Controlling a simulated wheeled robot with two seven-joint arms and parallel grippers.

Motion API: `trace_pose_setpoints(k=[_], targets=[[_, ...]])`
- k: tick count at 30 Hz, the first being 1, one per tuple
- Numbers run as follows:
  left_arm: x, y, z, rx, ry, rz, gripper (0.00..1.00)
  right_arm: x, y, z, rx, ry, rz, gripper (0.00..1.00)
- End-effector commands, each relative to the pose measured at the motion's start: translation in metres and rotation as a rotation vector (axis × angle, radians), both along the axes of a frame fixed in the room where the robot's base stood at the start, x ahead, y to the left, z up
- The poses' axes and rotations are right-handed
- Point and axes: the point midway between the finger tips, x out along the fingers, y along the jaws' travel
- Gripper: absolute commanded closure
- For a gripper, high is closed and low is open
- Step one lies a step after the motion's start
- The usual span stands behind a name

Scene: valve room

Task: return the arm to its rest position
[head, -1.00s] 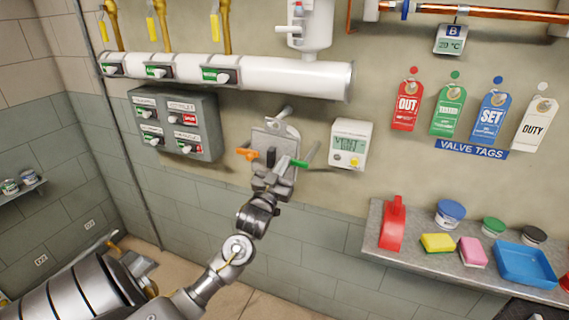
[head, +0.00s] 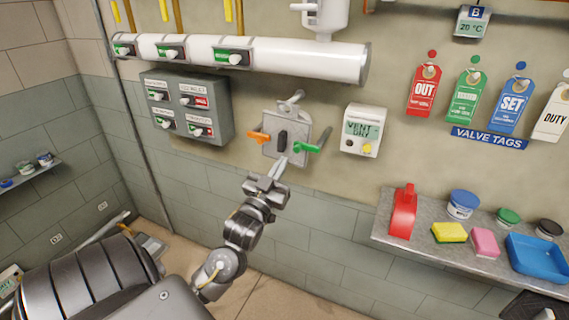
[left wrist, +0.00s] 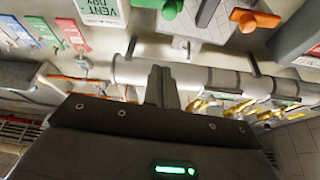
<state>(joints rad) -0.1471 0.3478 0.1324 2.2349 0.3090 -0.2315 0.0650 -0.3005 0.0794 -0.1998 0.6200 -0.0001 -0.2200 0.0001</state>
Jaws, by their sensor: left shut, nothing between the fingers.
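My left gripper (head: 279,168) is shut and empty. In the head view it is just below the grey wall plate (head: 297,127) with the orange lever (head: 259,137), the black handle (head: 282,141) and the green lever (head: 306,147). It looks apart from the levers, though depth is hard to judge. In the left wrist view the shut fingers (left wrist: 160,86) stand in the middle, and the green lever (left wrist: 172,9) and orange lever (left wrist: 254,19) show beyond them. My right gripper is in neither view.
A grey switch box (head: 218,106) and a white display (head: 363,130) reading "VENT DRY" flank the plate. A white pipe (head: 290,64) runs above. A shelf (head: 383,222) at right holds a red scoop (head: 403,212), sponges and a blue tray (head: 538,258). The wall below the plate is bare.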

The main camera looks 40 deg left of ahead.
Motion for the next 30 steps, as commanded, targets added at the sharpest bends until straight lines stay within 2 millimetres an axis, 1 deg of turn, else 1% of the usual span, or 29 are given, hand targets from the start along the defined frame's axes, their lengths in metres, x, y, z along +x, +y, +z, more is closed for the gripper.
trace_pose_setpoints(k=[10,12,14,17,18,19,20,21,22,23,24,26,27,29,30], targets=[[0.0,-0.001,0.0,0.008,0.003,-0.001,1.0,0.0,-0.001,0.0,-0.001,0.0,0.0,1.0],[0.005,0.001,-0.011,0.013,0.03,0.002,1.0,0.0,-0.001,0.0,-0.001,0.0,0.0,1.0],[0.013,0.004,-0.03,0.019,0.075,0.004,1.0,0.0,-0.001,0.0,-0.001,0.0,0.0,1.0],[0.03,0.009,-0.085,0.019,0.195,0.008,1.0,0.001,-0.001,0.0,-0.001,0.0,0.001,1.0],[0.036,0.01,-0.115,0.016,0.256,0.007,1.0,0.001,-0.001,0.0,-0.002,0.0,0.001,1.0],[0.039,0.011,-0.139,0.013,0.305,0.006,1.0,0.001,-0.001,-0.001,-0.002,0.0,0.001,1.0],[0.042,0.011,-0.164,0.009,0.354,0.006,1.0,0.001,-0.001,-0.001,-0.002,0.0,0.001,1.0],[0.043,0.011,-0.198,0.005,0.421,0.002,1.0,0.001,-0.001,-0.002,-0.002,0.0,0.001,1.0],[0.042,0.01,-0.222,0.002,0.469,0.0,1.0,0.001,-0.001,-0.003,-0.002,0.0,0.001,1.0],[0.04,0.009,-0.247,-0.003,0.518,-0.004,1.0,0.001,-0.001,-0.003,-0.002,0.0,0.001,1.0],[0.036,0.006,-0.28,-0.009,0.582,-0.008,1.0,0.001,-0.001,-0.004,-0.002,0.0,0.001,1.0],[0.025,0.002,-0.328,-0.018,0.676,-0.016,1.0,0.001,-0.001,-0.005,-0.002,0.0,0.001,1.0],[0.017,-0.002,-0.36,-0.025,0.74,-0.023,1.0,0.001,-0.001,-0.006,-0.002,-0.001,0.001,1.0],[0.0,-0.009,-0.405,-0.037,0.832,-0.034,1.0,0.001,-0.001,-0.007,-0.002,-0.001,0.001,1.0],[-0.014,-0.014,-0.435,-0.044,0.894,-0.042,1.0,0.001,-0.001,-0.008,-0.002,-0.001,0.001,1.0]])
